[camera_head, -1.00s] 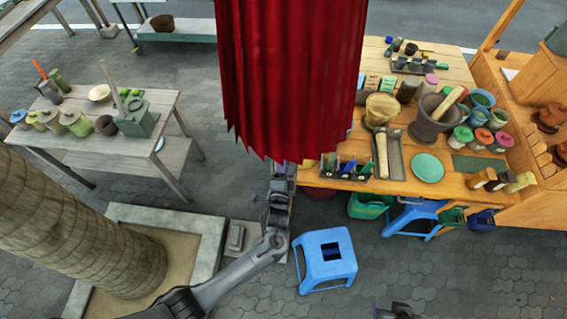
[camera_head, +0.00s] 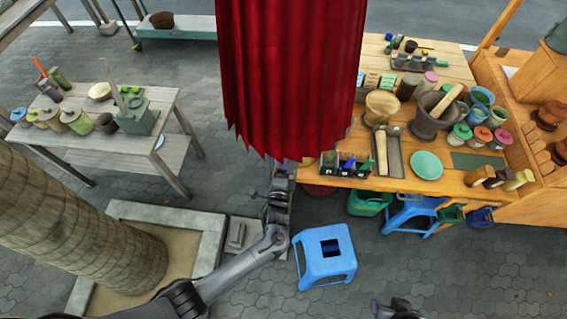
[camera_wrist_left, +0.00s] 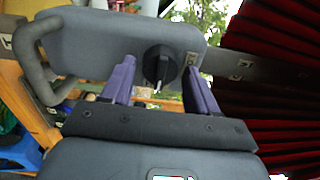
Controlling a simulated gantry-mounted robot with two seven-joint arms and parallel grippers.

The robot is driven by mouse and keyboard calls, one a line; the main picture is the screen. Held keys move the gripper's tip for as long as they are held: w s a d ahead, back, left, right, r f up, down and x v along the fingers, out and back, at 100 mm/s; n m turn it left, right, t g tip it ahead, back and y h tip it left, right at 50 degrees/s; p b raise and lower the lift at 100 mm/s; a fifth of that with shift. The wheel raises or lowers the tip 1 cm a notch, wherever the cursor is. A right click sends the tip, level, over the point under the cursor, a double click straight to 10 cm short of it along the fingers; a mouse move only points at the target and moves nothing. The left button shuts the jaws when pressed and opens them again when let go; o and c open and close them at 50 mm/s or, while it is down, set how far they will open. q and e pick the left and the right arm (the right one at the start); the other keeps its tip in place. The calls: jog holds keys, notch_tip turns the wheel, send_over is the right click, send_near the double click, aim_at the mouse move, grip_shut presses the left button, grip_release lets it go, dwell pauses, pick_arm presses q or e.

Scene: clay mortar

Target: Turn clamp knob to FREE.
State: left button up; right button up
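The clamp knob (camera_wrist_left: 160,65) is a round black knob with a small white mark, set on a grey panel (camera_wrist_left: 85,42) in the left wrist view. I cannot read any label by it. My left gripper (camera_wrist_left: 160,72) is open, its two purple fingers on either side of the knob in the picture; I see gaps and cannot tell that they touch it. In the head view my left gripper (camera_head: 281,178) is at the lower edge of the red curtain, and the knob cannot be made out there. A dark part of my right gripper (camera_head: 396,308) shows at the bottom edge.
The red curtain (camera_head: 290,80) hangs close to my left gripper. A wooden table (camera_head: 455,178) with pots, a mortar and jars stands to the right. A blue stool (camera_head: 325,262) stands below it. A grey table (camera_head: 165,110) stands on the left.

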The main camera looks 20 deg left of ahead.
pick_arm(q)
jog(key=shift+o, duration=0.4)
jog(key=b+v, duration=0.1)
jog(key=v, duration=0.9)
jog(key=shift+s, duration=0.4)
jog(key=shift+f, duration=0.1)
